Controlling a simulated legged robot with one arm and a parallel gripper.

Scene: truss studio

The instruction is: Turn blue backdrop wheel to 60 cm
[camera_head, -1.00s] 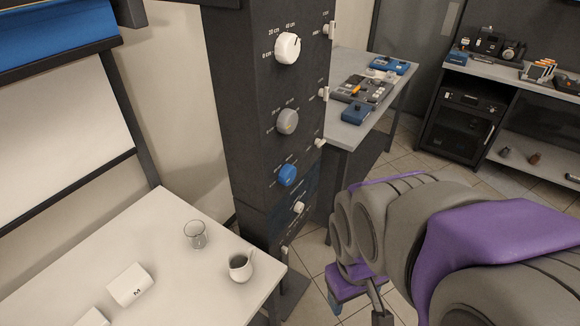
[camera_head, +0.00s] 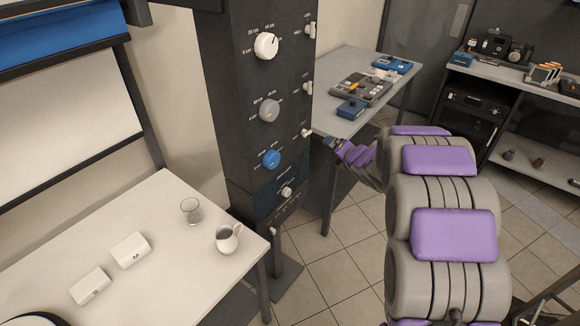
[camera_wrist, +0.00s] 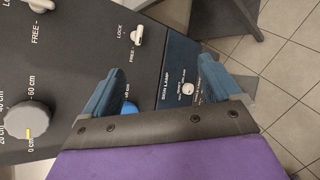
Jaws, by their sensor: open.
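The blue backdrop wheel (camera_head: 271,158) is the lowest of three large knobs on the dark column's face, below the grey wheel (camera_head: 269,110) and the white wheel (camera_head: 266,45). In the wrist view the blue wheel (camera_wrist: 128,108) is mostly hidden behind my gripper's base, so its setting cannot be read. My gripper (camera_wrist: 155,88) is open, with its two blue fingers apart and nothing between them. In the head view my gripper (camera_head: 338,145) is to the right of the column, apart from the wheel.
Lock levers (camera_head: 306,132) stick out along the column's right face. A small white sun lamp knob (camera_wrist: 188,88) sits below the blue wheel. A white table (camera_head: 190,275) with a glass (camera_head: 191,210) and jug (camera_head: 228,238) stands front left. A grey table (camera_head: 345,120) stands behind.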

